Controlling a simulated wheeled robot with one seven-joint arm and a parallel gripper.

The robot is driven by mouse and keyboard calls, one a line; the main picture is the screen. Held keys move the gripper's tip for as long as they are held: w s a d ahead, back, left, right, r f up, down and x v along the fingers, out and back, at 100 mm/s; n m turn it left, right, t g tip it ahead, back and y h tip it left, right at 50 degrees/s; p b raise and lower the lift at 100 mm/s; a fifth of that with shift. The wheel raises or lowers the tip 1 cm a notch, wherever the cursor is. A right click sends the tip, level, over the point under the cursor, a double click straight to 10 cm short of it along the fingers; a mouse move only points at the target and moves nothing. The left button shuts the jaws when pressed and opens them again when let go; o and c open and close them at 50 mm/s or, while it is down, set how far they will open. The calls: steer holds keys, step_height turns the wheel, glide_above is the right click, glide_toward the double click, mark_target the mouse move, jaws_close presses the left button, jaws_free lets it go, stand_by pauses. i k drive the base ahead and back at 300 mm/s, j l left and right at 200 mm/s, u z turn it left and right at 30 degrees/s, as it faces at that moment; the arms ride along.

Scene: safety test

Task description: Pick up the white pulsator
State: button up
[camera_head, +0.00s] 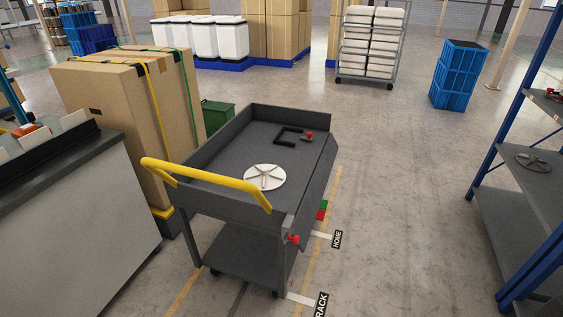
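The white pulsator (265,177) is a round white disc with raised spokes. It lies flat on the top tray of a dark grey cart (222,160), near the end with the yellow handle (205,177). A black C-shaped bracket (287,137) and a small red-tipped part (308,136) lie farther back on the same tray, apart from the disc. My gripper is not in view.
The tray has raised side walls. A tall strapped cardboard box (140,110) and a grey-topped counter (60,160) stand at left. A blue-post shelf (515,190) stands at right, holding a grey spoked disc (532,158). Open floor (405,200) lies between cart and shelf.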

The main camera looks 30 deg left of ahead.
mark_target(267, 177)
steer(key=i+u, duration=0.4)
steer(key=i+l+u, duration=0.55)
steer(key=i+u, duration=0.2)
steer(key=i+l+u, duration=0.15)
steer(key=u, duration=0.25)
steer(key=i+l+u, duration=0.2)
steer(key=u, duration=0.2)
steer(key=i+l+u, duration=0.4)
steer(key=l+u, duration=0.2)
steer(key=u, duration=0.2)
steer(key=i+l+u, duration=0.1)
steer(key=l+u, duration=0.45)
steer(key=i+l+u, duration=0.2)
steer(key=l, duration=0.2)
steer(key=k, duration=0.1)
